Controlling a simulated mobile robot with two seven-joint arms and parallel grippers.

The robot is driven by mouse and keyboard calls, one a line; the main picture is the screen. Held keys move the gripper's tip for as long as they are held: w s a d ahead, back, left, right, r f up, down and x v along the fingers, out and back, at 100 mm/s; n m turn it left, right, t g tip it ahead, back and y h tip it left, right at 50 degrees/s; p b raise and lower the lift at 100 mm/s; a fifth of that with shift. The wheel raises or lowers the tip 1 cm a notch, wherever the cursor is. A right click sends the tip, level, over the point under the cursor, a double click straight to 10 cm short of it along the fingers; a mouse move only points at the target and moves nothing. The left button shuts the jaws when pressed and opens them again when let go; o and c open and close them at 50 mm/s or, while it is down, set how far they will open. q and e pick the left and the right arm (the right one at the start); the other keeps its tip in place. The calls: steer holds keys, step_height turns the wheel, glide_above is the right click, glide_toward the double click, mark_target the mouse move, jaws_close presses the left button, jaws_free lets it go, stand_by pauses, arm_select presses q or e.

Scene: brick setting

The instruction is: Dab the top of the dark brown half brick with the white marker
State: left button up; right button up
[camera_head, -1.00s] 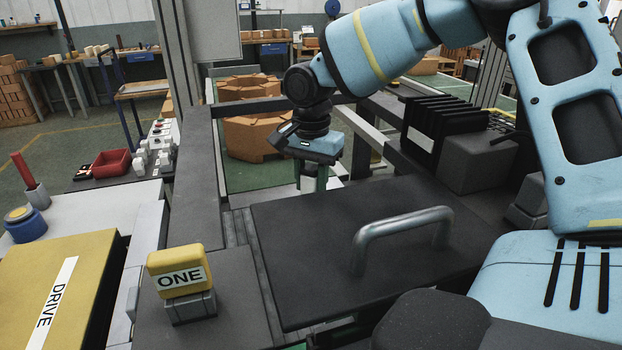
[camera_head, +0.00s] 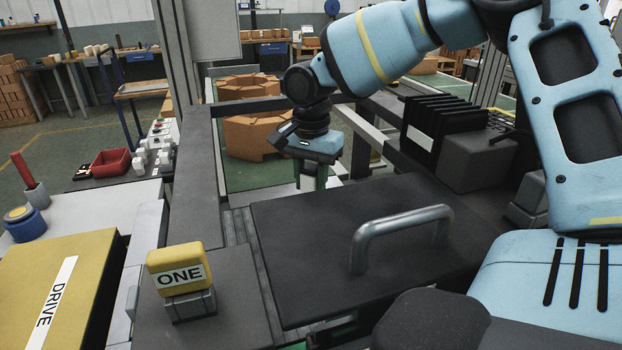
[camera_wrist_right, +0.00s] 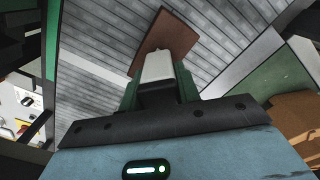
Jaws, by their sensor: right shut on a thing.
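My right gripper (camera_head: 312,182) points down behind the dark plate in the head view, with its fingertips mostly hidden. In the right wrist view, the green fingers of the gripper (camera_wrist_right: 160,88) are shut on a white block-like end, which I take as the white marker (camera_wrist_right: 157,66). The dark brown half brick (camera_wrist_right: 168,38) lies on a grey slatted surface, beyond the marker's end in that view. The marker overlaps the brick's near part in the picture; I cannot tell whether they touch. The brick is hidden in the head view. My left gripper is not in view.
A dark plate with a metal handle (camera_head: 400,225) stands in front of the gripper. A yellow block marked ONE (camera_head: 177,258) is at its left. Black fins (camera_head: 440,130) and a grey box (camera_head: 478,162) stand right of the gripper. Brown brick stacks (camera_head: 255,137) lie behind.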

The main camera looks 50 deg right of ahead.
steer(key=shift+s+f, duration=0.1)
steer(key=shift+f, duration=0.05)
steer(key=shift+r+p, duration=1.35)
steer(key=shift+r, duration=2.25)
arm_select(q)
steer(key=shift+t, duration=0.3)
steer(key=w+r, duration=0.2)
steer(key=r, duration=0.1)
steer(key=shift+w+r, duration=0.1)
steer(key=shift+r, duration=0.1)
arm_select(e)
steer(key=shift+f, duration=0.1)
